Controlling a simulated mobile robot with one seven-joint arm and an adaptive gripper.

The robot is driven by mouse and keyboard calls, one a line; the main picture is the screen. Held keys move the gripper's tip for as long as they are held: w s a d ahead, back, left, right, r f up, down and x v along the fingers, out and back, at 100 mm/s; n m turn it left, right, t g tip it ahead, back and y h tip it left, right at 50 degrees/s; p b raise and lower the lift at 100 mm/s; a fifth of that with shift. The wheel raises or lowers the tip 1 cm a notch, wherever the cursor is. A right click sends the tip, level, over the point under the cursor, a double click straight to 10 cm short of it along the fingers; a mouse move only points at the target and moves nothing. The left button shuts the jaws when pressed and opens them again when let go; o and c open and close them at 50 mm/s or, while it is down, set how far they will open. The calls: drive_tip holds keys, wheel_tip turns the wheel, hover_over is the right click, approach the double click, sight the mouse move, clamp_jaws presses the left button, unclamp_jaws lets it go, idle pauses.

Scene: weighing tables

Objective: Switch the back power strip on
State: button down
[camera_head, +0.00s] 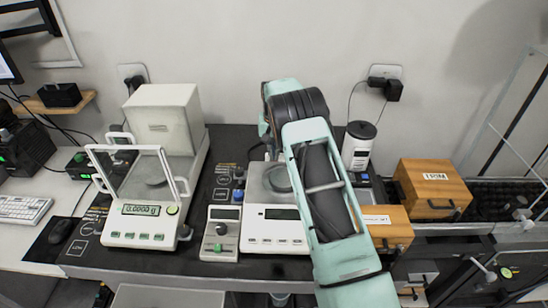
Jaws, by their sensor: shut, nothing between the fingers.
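I cannot make out the back power strip in this view. The area at the back of the black table (233,140) behind my arm is hidden. My arm reaches from the bottom right up to the back middle, where it bends down. My gripper is hidden behind the arm, so its fingers do not show. Two wall sockets with dark plugs, a left one (128,70) and a right one (393,72), sit on the wall behind the table.
A balance with an open glass door (140,225) reads 0.0000 g at the left. A second balance (262,233) stands partly behind my arm, beside a small control box (221,236). A white canister (357,146) and wooden boxes (430,183) stand to the right.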

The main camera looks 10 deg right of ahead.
drive_tip(key=shift+r+p, duration=1.45)
drive_tip(key=shift+r, duration=2.1)
